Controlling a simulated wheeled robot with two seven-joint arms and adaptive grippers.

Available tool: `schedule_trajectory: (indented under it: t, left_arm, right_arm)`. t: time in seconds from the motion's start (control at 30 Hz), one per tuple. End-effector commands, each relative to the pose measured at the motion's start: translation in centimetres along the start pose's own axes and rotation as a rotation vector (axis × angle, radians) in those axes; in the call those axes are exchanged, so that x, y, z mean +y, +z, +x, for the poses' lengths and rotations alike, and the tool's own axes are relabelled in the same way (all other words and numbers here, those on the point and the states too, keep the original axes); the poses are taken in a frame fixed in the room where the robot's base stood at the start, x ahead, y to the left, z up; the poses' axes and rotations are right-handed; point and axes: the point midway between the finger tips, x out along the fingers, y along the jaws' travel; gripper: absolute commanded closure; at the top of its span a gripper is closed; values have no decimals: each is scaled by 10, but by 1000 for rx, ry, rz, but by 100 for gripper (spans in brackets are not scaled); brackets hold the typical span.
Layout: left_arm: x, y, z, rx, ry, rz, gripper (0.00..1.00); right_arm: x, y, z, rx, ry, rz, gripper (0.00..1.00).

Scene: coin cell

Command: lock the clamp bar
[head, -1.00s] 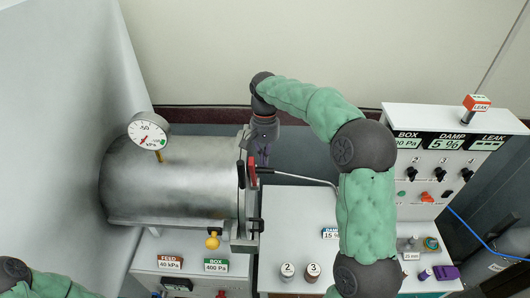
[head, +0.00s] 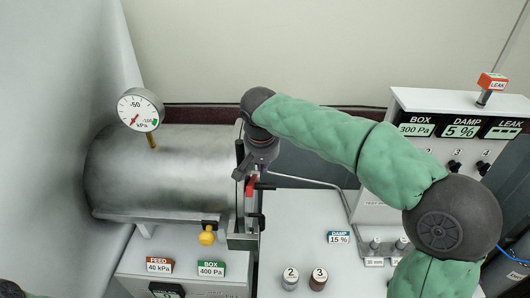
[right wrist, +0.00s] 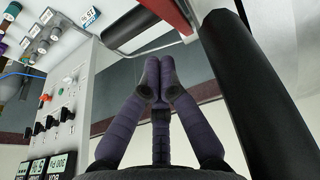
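The clamp bar's red handle (head: 251,186) stands at the right end face of the steel cylinder, by dark clamp parts at the door. In the right wrist view a red part (right wrist: 168,12) is at the top, and a thick black bar (right wrist: 265,95) runs down the right side. My right gripper (head: 257,170) is right above the red handle, its fingers mostly hidden by the wrist in the head view. In the right wrist view its purple fingers (right wrist: 158,78) meet at the tips with nothing seen between them, beside the black bar. My left gripper is out of view.
The steel cylinder (head: 165,170) carries a pressure gauge (head: 140,110), with a yellow knob (head: 207,235) below. A panel with displays and switches (head: 450,130) stands at the right. Numbered weights (head: 290,279) sit on the white bench (head: 300,220), whose middle is clear.

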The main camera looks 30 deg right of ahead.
Motion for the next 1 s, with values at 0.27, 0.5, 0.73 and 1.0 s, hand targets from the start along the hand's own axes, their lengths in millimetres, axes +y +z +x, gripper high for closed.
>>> schedule_trajectory:
  t: [0.27, 0.5, 0.73, 1.0]
  left_arm:
    - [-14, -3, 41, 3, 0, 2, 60]
    - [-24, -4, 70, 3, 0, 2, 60]
    - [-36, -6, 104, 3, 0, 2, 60]
    - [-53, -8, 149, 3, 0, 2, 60]
  right_arm:
    - [0, 18, 7, 139, -11, 5, 100]
    - [0, 32, 12, 232, -13, 8, 100]
    - [0, 47, 21, 333, -12, 10, 100]
    - [-1, 66, 35, 466, -12, 11, 100]
